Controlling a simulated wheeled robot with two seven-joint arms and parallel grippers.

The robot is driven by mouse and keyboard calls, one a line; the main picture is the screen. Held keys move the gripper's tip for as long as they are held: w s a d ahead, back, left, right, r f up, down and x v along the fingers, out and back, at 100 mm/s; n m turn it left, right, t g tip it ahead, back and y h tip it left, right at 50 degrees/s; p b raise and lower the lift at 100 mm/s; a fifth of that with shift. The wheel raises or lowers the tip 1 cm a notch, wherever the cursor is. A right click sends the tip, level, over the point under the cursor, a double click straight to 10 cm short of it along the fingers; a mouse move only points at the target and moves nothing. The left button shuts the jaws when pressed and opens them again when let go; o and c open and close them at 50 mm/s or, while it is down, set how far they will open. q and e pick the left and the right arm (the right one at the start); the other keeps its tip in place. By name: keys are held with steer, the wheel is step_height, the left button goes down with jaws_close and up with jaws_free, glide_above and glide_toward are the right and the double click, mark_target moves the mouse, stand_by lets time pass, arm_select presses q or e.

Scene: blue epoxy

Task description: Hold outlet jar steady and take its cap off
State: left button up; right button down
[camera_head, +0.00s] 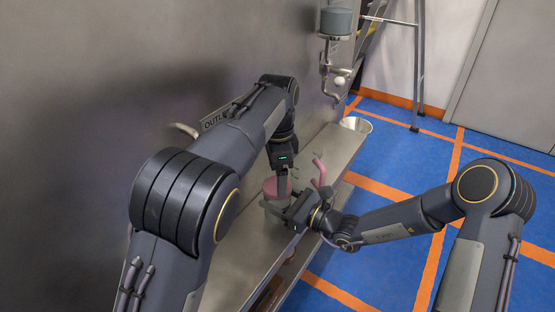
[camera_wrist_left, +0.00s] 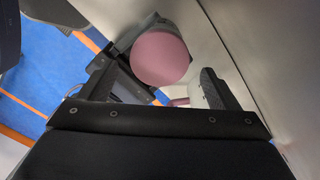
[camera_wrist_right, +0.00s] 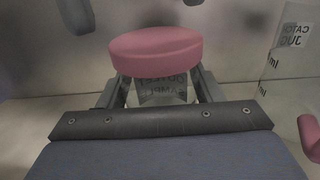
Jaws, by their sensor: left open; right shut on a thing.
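The outlet jar stands on the metal shelf with its pink cap (camera_head: 272,187) on top. The cap also shows in the left wrist view (camera_wrist_left: 160,59) and the right wrist view (camera_wrist_right: 155,52). My right gripper (camera_head: 291,212) is shut on the jar's body, below the cap. The labelled jar body (camera_wrist_right: 162,88) shows between its fingers in the right wrist view. My left gripper (camera_wrist_left: 158,85) is open and points down at the cap, which shows between and beyond its fingers. In the head view, its fingers partly hide the cap. I cannot tell whether they touch it.
A clear catch jug (camera_wrist_right: 290,70) with a pink handle (camera_head: 319,172) stands close beside the jar. The narrow shelf (camera_head: 240,275) runs along the grey wall. A metal pipe (camera_head: 333,85), a bucket (camera_head: 357,125) and a ladder (camera_head: 418,60) are farther back.

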arm_select(q)
steer(key=shift+f, duration=1.55)
steer(key=shift+c, duration=0.2)
steer(key=c, duration=1)
